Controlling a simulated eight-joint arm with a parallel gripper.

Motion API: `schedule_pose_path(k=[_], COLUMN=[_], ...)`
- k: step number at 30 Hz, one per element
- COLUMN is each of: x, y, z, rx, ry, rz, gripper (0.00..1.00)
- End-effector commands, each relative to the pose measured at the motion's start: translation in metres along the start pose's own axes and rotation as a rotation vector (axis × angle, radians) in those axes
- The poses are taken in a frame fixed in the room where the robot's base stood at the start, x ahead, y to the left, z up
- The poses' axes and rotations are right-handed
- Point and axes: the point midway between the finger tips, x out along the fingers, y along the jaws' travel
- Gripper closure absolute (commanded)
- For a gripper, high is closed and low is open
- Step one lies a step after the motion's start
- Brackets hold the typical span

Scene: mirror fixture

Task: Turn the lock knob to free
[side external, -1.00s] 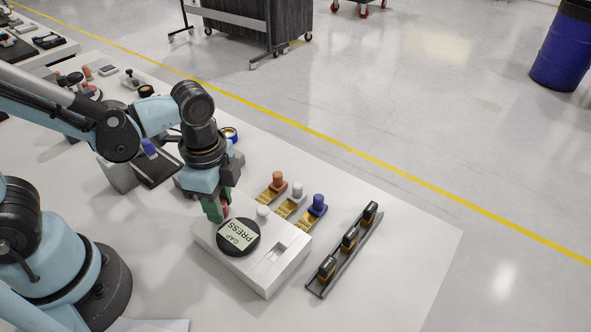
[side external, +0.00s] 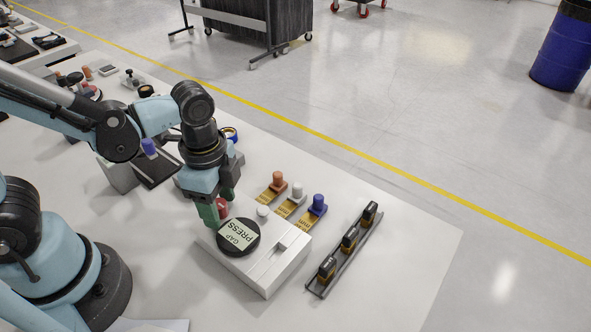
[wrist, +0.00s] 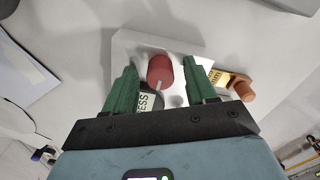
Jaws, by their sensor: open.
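The lock knob (wrist: 160,70) is a red cylinder with a pale pointer line on it, at the back corner of the white fixture (side external: 268,275). In the side view the red knob (side external: 222,204) is partly hidden by my fingers. My gripper (wrist: 159,66) is open, with one green finger on each side of the knob. In the wrist view gaps show between the fingers and the knob. In the side view my gripper (side external: 218,203) is low over the fixture. A round black dial (side external: 238,251) reading "GAP PRESS" sits in front of the knob.
A small white knob (side external: 263,211) is beside the red one, and a slot (side external: 292,240) lies to its right. Orange (side external: 278,180), white (side external: 297,189) and blue (side external: 318,203) knobbed pieces stand behind. A rack (side external: 340,258) of black blocks is at right. The table's front right is clear.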

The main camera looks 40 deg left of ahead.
Motion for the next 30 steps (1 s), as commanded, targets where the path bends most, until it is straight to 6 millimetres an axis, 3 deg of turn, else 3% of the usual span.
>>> schedule_pose_path(k=[9, 30], x=[0.0, -0.09], y=[0.0, 0.0], z=[0.0, 0.0], rx=[0.332, 0.319], ry=[-0.002, -0.002], rz=[-0.003, -0.002], gripper=[0.44, 0.44])
